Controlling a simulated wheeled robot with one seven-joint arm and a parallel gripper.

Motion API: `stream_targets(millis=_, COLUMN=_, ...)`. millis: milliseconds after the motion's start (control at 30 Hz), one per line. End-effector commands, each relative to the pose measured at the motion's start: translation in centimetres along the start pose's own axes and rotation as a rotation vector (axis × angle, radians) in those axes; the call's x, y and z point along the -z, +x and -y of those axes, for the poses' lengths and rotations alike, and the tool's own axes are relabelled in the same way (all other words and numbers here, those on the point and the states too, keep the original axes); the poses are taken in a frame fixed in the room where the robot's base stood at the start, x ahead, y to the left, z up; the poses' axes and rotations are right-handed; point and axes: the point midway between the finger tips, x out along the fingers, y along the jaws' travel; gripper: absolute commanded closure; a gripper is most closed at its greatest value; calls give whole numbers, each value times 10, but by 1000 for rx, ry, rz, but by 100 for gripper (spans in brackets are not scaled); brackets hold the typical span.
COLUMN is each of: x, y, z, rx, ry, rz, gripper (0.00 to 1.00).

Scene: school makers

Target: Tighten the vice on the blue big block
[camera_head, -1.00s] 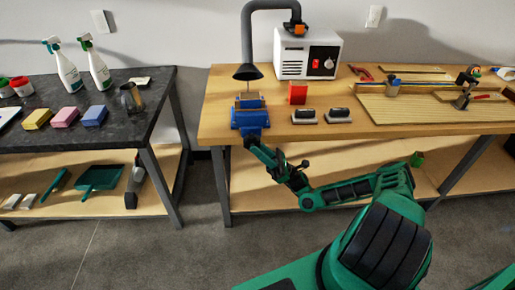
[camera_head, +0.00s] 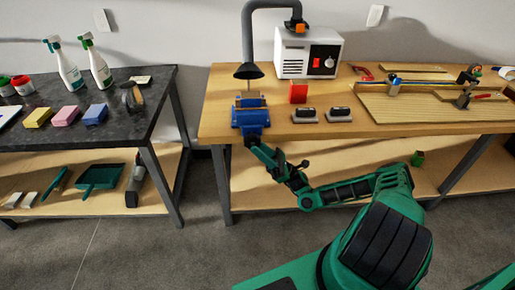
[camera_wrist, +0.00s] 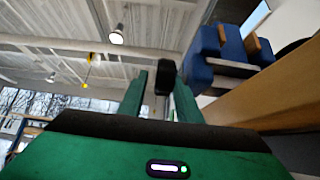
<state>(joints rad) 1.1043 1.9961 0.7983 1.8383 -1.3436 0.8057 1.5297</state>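The blue vice (camera_head: 250,118) is mounted at the front left edge of the wooden workbench. It also shows at the upper right of the wrist view (camera_wrist: 228,62), with wood-coloured pieces at its jaws. A tan piece (camera_head: 249,103) shows between blue parts at its top; I cannot tell a separate blue block from the vice's blue body. My gripper (camera_head: 256,148) is at the vice's front, just below the bench top. In the wrist view its two green fingers (camera_wrist: 160,85) stand apart, with the dark vice handle end (camera_wrist: 165,76) between them and a gap visible beside it.
The workbench (camera_head: 225,85) edge is close to my gripper. A red block (camera_head: 298,93) and two black-handled tools (camera_head: 304,115) lie to the right. A dark table (camera_head: 140,75) stands left, with a floor gap between.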

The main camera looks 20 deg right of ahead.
Motion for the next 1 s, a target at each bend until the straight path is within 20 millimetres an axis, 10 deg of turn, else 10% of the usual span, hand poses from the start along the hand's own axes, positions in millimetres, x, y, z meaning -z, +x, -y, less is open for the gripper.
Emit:
stream_targets(millis=567, x=1, y=-31, z=1, rx=4, ry=-2, rz=0, gripper=71)
stream_targets(millis=1000, x=-68, y=-88, z=1, rx=3, ry=-3, rz=0, gripper=71)
